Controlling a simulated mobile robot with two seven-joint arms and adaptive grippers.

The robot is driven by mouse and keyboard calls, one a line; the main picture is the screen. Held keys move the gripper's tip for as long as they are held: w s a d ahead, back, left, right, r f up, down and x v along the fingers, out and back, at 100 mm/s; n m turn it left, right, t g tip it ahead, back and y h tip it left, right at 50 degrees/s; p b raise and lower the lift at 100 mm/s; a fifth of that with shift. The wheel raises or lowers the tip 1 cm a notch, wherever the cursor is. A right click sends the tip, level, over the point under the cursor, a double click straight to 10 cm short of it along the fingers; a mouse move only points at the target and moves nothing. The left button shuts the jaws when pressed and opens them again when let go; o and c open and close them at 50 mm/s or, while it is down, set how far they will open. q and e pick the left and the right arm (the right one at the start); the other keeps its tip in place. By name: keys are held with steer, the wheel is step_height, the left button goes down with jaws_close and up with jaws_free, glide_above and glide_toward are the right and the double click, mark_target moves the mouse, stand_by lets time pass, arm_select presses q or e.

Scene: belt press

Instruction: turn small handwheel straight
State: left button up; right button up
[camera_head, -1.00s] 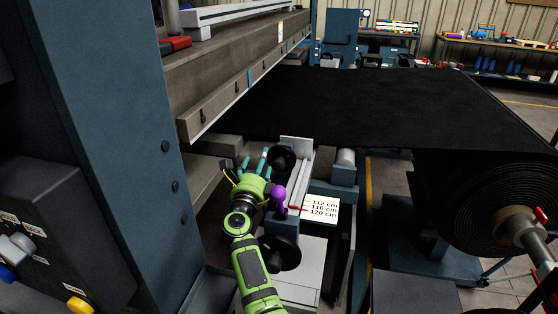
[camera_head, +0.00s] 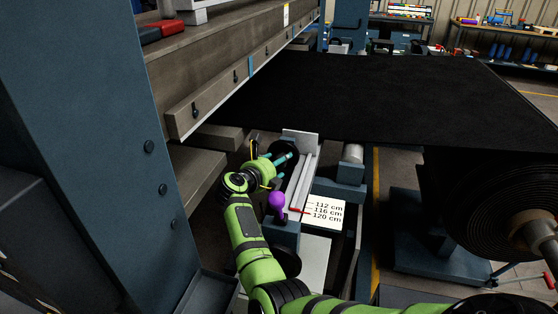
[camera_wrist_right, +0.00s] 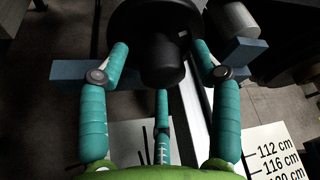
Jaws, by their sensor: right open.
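A black handwheel (camera_head: 288,147) is mounted at the far end of a light metal guide, partly hidden by my right gripper (camera_head: 284,160). In the right wrist view its dark disc and round hub (camera_wrist_right: 162,62) face the gripper. The teal fingers are open, one on each side of the hub and a third below it. I cannot tell whether any finger touches the wheel. A purple ball knob (camera_head: 277,201) stands beside my forearm. A red pointer (camera_head: 298,210) lies at a scale card (camera_head: 325,212) reading 112, 116 and 120 cm. My left gripper is out of view.
The blue press column (camera_head: 100,150) and heavy beam (camera_head: 215,80) stand close on the left. A wide black belt (camera_head: 380,95) spans behind the guide, with its roll (camera_head: 490,190) at the right. Workbenches stand at the back.

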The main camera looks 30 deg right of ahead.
steer(key=shift+r, duration=0.1)
steer(key=shift+s+a+r, duration=0.1)
steer(key=shift+s+a, duration=0.1)
steer(key=shift+c, duration=1.2)
steer(key=shift+a, duration=0.1)
steer(key=c, duration=0.7)
steer(key=shift+r, duration=0.1)
steer(key=shift+c, duration=0.9)
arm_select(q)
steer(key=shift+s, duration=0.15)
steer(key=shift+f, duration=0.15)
